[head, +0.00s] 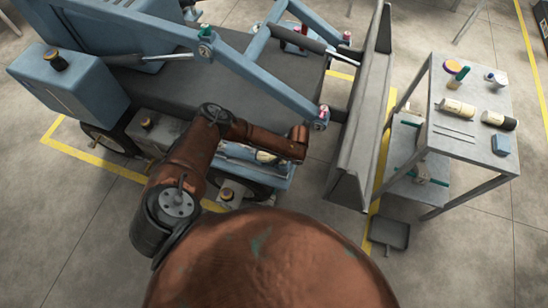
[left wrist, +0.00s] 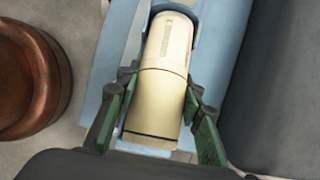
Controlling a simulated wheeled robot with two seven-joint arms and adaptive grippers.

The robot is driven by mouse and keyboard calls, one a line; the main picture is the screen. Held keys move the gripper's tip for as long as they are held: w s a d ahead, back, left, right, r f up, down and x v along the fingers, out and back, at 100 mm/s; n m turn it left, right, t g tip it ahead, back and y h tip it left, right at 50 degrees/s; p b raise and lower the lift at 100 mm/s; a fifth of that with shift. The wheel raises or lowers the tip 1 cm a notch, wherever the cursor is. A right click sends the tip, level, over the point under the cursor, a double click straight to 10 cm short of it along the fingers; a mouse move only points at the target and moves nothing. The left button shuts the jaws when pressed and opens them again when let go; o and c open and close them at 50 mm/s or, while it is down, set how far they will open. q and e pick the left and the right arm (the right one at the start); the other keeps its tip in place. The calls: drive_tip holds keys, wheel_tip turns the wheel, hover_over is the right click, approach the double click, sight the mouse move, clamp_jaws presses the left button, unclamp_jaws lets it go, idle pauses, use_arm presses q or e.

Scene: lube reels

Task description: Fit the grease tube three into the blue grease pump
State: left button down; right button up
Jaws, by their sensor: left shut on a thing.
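In the left wrist view a cream grease tube (left wrist: 162,90) with a dark line near its near end lies between the green-padded fingers of my left gripper (left wrist: 160,88). The gripper is shut on it. The tube's far end is at a blue curved holder (left wrist: 182,14) on the blue grease pump (left wrist: 222,50); how deep it sits in there I cannot tell. In the head view the blue pump (head: 277,181) is low beside the loader, with part of the cream tube (head: 266,156) showing. My arm hides most of the gripper there. My right gripper is not in view.
The loader's grey bucket (head: 362,120) stands between pump and cart. A dark tray (head: 390,233) lies on the floor.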

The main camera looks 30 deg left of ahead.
use_arm(q)
drive_tip(key=shift+s+d+f, duration=0.2)
drive_tip(key=shift+s+f, duration=0.15)
drive_tip(key=shift+f, duration=0.2)
drive_tip(key=c, duration=1.7)
unclamp_jaws()
drive_tip(key=o, duration=0.5)
drive_tip(key=shift+w+a, duration=0.1)
drive_tip(key=shift+w, duration=0.15)
drive_tip(key=shift+c, duration=0.2)
drive_tip(key=shift+r, duration=0.1)
drive_tip(key=v, duration=1.2)
drive_tip(key=shift+w, duration=0.1)
